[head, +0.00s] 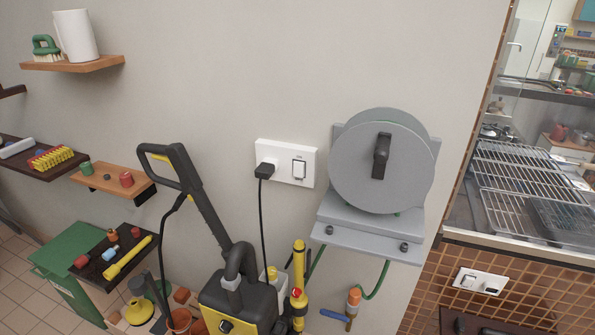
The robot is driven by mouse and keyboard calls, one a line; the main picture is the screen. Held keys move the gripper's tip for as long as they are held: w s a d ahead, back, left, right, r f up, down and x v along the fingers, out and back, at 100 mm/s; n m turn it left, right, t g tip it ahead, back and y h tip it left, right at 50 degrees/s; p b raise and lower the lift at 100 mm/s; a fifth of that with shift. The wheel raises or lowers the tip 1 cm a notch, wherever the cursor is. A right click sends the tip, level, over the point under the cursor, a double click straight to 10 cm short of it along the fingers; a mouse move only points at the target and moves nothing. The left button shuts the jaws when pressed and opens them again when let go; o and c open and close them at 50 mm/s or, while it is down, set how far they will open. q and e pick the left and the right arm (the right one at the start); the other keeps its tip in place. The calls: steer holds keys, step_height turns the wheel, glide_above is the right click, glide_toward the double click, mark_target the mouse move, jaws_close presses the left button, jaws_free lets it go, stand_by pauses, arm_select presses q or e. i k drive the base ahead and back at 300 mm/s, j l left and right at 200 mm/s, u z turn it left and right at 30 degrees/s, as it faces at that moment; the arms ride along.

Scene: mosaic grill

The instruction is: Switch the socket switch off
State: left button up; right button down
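A white wall socket plate (286,163) is on the grey wall near the middle of the head view. A black plug (265,170) sits in its left half, and its cord hangs down toward the yellow and black machine. The socket switch (299,169) is a white rocker with a dark outline in the plate's right half. Its on or off position is too small to tell. Neither of my grippers shows in the head view.
A grey hose reel (382,165) juts from the wall just right of the socket. A yellow and black pressure washer (238,305) stands below, its handle (170,165) rising left of the socket. Another socket plate (480,282) is on the brown tiles. Bare wall surrounds the socket above.

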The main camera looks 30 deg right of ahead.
mark_target(299, 166)
steer(key=i+j, duration=0.5)
steer(key=i, duration=0.2)
steer(key=z, duration=1.65)
